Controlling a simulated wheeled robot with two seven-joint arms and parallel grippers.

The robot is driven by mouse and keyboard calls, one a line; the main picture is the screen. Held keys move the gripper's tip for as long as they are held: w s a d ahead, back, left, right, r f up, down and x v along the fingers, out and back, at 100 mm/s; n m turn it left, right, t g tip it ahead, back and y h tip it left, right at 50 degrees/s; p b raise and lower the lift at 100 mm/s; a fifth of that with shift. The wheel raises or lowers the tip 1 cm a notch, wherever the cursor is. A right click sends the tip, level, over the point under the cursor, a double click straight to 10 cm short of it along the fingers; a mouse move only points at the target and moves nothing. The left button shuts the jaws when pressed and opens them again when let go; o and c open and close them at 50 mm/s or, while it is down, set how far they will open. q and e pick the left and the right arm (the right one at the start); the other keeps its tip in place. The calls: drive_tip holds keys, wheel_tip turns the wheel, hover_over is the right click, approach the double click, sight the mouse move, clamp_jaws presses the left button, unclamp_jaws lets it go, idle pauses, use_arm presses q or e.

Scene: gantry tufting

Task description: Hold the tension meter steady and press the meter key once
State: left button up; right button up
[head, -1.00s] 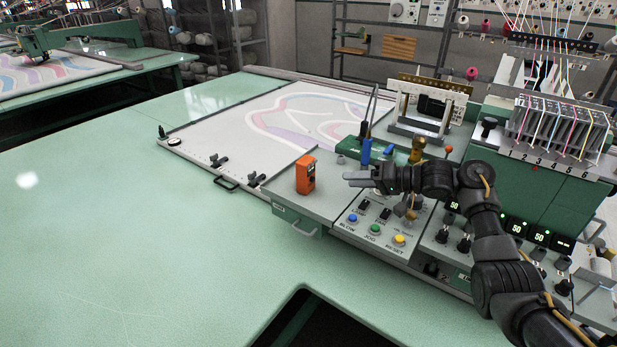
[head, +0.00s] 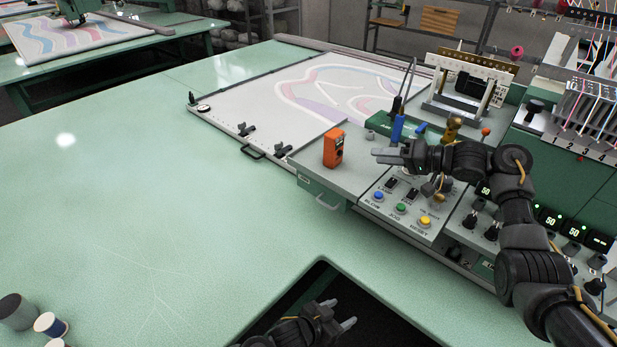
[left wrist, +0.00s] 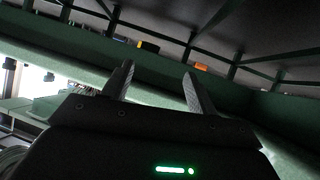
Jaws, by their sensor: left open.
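The orange tension meter (head: 333,148) stands upright on the grey machine deck, left of the button panel. A small dark detail shows on its right-hand face; its key is too small to make out. My right gripper (head: 374,156) hovers to the right of the meter, fingers pointing left towards it, with a gap between. Its fingers are seen nearly edge-on, so their opening is unclear. My left gripper (head: 342,313) is low in the table's dark cutout, open and empty, well below the meter. In the left wrist view its spread fingers (left wrist: 157,70) show with nothing between them.
Blue, green and yellow buttons (head: 401,208) lie below my right gripper. A blue-handled tool (head: 397,128) stands behind it. The green table edge (head: 300,283) borders the cutout near my left gripper. Spools (head: 50,325) stand at lower left. The middle of the green table is clear.

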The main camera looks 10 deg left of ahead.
use_arm(q)
drive_tip(key=w+d+r+n+t+h, duration=0.1)
drive_tip(key=w+r+t+h, duration=0.35)
drive_tip(key=r, duration=1.05)
drive_tip(key=w+d+r+t+h, duration=0.15)
drive_tip(key=w+r, duration=0.65)
drive_tip(key=r, duration=0.8)
use_arm(e)
drive_tip(key=shift+s+d, duration=0.1)
drive_tip(key=shift+d, duration=0.05)
drive_tip(key=shift+a, duration=0.2)
use_arm(q)
drive_tip(key=y, duration=0.4)
approach(329, 138)
drive_tip(key=x, duration=0.2)
drive_tip(key=shift+t, duration=0.3)
drive_tip(key=x, duration=1)
drive_tip(key=shift+w+d+f, duration=0.2)
drive_tip(key=shift+w+f, duration=0.1)
use_arm(e)
drive_tip(key=shift+d, duration=0.1)
